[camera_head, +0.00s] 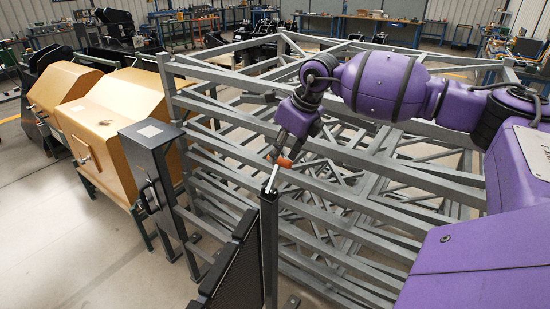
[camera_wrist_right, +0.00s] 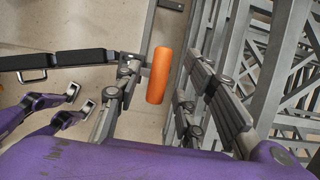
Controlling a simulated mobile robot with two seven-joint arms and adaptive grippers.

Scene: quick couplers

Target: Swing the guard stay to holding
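The guard stay shows in the head view as a short pale rod (camera_head: 271,179) with an orange grip (camera_head: 284,162), at the top of a dark grey post (camera_head: 269,235). My right gripper (camera_head: 280,152) reaches down to the orange grip from above. In the right wrist view, the orange grip (camera_wrist_right: 158,76) lies between the spread fingers of my right gripper (camera_wrist_right: 155,95), with a gap visible on its right side. Contact on its left side is unclear. What appears to be my left gripper (camera_wrist_right: 80,101) shows at the left of the wrist view, fingers apart and empty; the head view does not show it.
A black mesh guard panel (camera_head: 232,265) stands left of the post. A black cabinet with a handle (camera_head: 153,180) and orange-yellow housings (camera_head: 100,125) are further left. A grey bar frame (camera_head: 350,175) lies close behind and below my right arm. Floor at lower left is clear.

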